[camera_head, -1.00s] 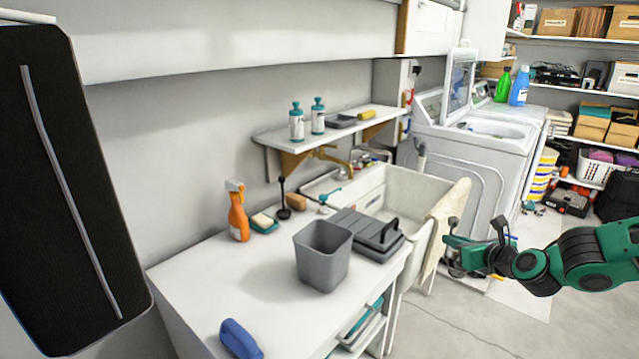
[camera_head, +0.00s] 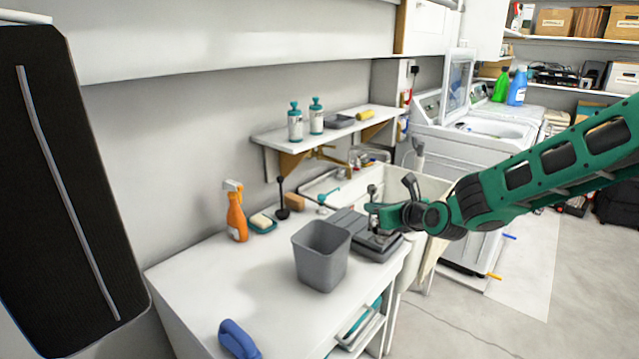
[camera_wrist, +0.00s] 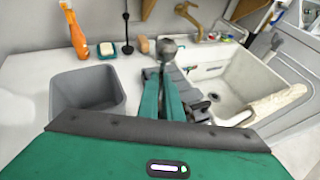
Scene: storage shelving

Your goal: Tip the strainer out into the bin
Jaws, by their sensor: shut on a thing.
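The grey bin (camera_head: 321,256) stands upright and open on the white counter; it is at the left in the wrist view (camera_wrist: 86,88). My gripper (camera_head: 374,215) is over the grey lidded box, right of the bin. In the wrist view its two green fingers (camera_wrist: 163,90) are close together, with a small rounded grey metal piece (camera_wrist: 167,48) at their tips. This appears to be the strainer, also showing as a small dark shape in the head view (camera_head: 372,189). Its contents cannot be made out. It is apart from the bin.
The grey box (camera_head: 379,247) lies between bin and sink (camera_head: 425,187). An orange spray bottle (camera_head: 236,212), a soap dish (camera_head: 263,223) and a dark upright tool (camera_head: 282,200) stand behind the bin. A blue object (camera_head: 238,340) lies at the front. The counter left of the bin is clear.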

